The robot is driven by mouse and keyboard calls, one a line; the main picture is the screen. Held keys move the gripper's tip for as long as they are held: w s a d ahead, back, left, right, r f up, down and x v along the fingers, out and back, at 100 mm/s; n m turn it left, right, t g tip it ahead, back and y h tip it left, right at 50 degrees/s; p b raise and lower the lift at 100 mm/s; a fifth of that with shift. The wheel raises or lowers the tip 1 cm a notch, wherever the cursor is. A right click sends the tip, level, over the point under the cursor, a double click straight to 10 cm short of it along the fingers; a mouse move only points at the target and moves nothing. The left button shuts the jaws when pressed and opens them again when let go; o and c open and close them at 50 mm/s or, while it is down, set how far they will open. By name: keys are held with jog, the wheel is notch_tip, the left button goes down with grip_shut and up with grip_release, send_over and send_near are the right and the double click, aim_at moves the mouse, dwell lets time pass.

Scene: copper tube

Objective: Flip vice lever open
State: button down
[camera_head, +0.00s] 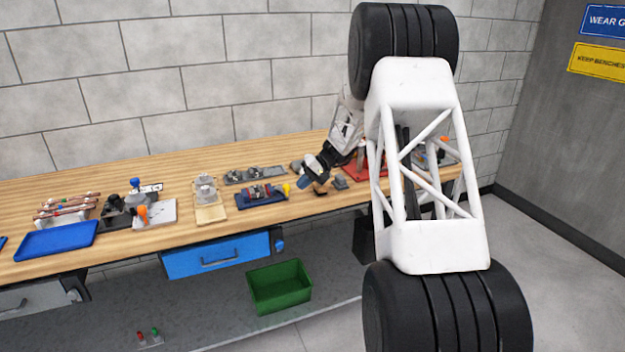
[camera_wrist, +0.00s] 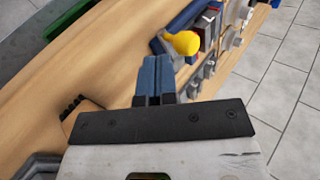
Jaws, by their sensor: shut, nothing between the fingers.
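A blue-based device with red and grey parts (camera_head: 260,194), which looks like the vice, sits mid-bench in the head view. Its yellow lever end (camera_head: 286,188) is at its right side. In the wrist view the yellow lever end (camera_wrist: 182,42) shows large, just beyond and right of my fingertips, with the blue base (camera_wrist: 187,20) behind it. My gripper (camera_head: 304,182) is just right of the yellow end in the head view. In the wrist view my gripper's blue fingers (camera_wrist: 156,68) are together and empty. I see a gap in the picture between fingers and lever; contact cannot be told.
Grey blocks (camera_head: 340,182) lie right of my gripper. A blue tray (camera_head: 55,240) is at the far left. The bench's front edge is close to the vice.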

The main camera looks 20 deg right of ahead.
aim_at(289, 187)
jog(key=shift+w+a, duration=0.1)
jog(key=shift+a, duration=0.9)
jog(key=shift+s+a+m+t+h, duration=0.15)
jog(key=shift+a+m+t, duration=0.25)
jog(key=shift+a+m, duration=0.2)
jog(key=shift+s+a+m+t+h, duration=0.15)
jog(key=shift+a+m+t, duration=0.25)
jog(key=shift+a+m, duration=0.2)
jog(key=shift+a+f, duration=0.1)
jog(key=shift+a, duration=0.05)
jog(key=shift+s+d, duration=0.25)
jog(key=shift+d, duration=0.5)
jog(key=d, duration=0.2)
jog(key=s+d, duration=0.1)
jog(key=shift+d+r, duration=0.25)
jog(key=shift+d, duration=0.05)
jog(key=v, duration=0.9)
jog(key=shift+d+r, duration=0.15)
